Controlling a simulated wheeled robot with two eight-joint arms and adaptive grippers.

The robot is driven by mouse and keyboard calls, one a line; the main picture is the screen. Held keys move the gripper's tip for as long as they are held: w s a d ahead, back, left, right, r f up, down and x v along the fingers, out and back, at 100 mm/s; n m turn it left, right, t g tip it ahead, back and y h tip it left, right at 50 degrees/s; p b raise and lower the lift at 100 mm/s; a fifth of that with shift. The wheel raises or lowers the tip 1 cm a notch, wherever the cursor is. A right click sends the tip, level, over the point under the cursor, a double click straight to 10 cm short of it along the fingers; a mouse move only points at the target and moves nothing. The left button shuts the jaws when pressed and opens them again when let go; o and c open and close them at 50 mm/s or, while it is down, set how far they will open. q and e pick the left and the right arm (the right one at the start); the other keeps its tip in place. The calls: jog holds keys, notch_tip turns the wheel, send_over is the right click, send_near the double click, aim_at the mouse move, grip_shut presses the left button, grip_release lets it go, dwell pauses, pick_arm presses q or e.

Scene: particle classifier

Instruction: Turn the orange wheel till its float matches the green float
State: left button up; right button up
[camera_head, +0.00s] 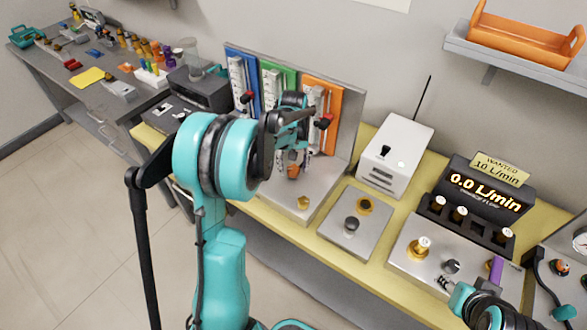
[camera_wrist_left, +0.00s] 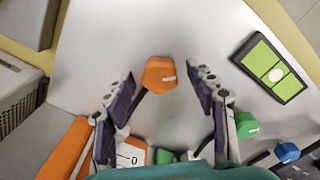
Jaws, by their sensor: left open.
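The orange wheel (camera_wrist_left: 160,74) sits between the two spread fingers of my open left gripper (camera_wrist_left: 168,98), with space on both sides. In the head view, the left gripper (camera_head: 293,158) is low in front of the meter panel, above the orange wheel (camera_head: 293,172). The orange meter column (camera_head: 335,100) stands right of the green column (camera_head: 291,78). The floats are too small or hidden to compare. A printed 0 shows on the scale (camera_wrist_left: 130,153) in the wrist view. My right gripper (camera_head: 446,284) is partly visible at lower right; its jaw state is unclear.
A green wheel (camera_wrist_left: 245,124) and a blue wheel (camera_wrist_left: 287,152) stand right of the orange one in the wrist view. A black and green box (camera_wrist_left: 252,67) lies nearby. In the head view, a brass knob (camera_head: 303,203) and a white box (camera_head: 410,140) stand to the right.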

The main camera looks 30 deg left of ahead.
pick_arm(q)
jog(key=shift+c, duration=0.2)
jog(key=c, duration=1.1)
jog(key=shift+m, duration=0.4)
jog(key=o, duration=1.1)
jog(key=shift+o, duration=0.2)
